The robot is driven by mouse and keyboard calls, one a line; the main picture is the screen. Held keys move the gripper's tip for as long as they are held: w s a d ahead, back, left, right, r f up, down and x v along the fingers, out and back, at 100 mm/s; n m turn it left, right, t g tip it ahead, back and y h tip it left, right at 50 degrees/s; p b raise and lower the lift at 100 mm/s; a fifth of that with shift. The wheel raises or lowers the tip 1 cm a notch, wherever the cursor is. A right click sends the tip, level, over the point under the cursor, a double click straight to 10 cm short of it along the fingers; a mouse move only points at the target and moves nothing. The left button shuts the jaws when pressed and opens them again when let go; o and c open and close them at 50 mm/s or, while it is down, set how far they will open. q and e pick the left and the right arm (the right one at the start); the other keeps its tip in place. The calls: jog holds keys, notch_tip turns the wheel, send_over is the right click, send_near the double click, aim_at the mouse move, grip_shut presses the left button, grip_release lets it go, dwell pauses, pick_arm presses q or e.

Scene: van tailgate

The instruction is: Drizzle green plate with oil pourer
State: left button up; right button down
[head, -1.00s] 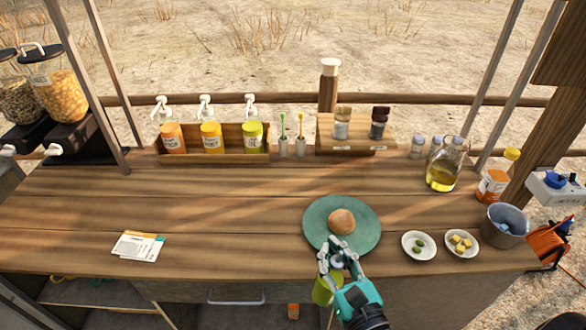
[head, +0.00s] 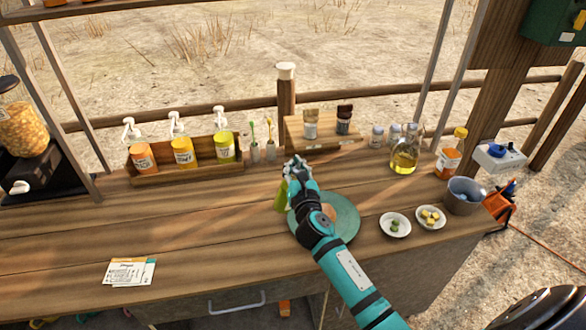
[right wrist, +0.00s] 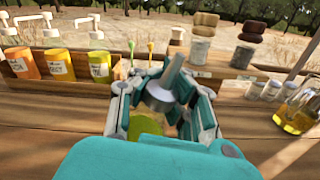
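The green plate (head: 347,218) lies on the wooden counter, with a round brown bun (head: 329,211) on it, partly hidden behind my right arm. My right gripper (head: 296,172) is above the counter by the plate's far left edge. It is shut on the oil pourer (head: 281,196), whose yellow-green body shows left of the fingers. In the right wrist view the pourer's grey metal spout (right wrist: 172,72) stands up between the fingers. No stream of oil can be seen. My left gripper is out of view.
A wooden rack (head: 190,172) with several pump bottles stands at the back left. Small white dishes (head: 395,225) and a grey bucket (head: 464,195) are right of the plate. A glass oil jug (head: 404,160) stands behind them. Cards (head: 130,271) lie front left; the left middle counter is clear.

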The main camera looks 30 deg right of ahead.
jog(key=d+f+m+b, duration=0.2)
jog(key=f+m+b, duration=0.2)
jog(key=m, duration=0.5)
jog(key=s+d+f+m+b, duration=0.1)
jog(key=f+m+b, duration=0.3)
jog(key=m, duration=0.5)
jog(key=shift+d+f+y, duration=0.3)
jog(key=shift+d+f, duration=0.55)
jog(key=shift+a, duration=0.45)
jog(key=shift+s+d+p, duration=0.2)
jog(key=shift+p, duration=0.15)
jog(key=shift+s+d, duration=0.15)
jog(key=shift+s, duration=0.1)
jog(key=shift+w+d, duration=0.1)
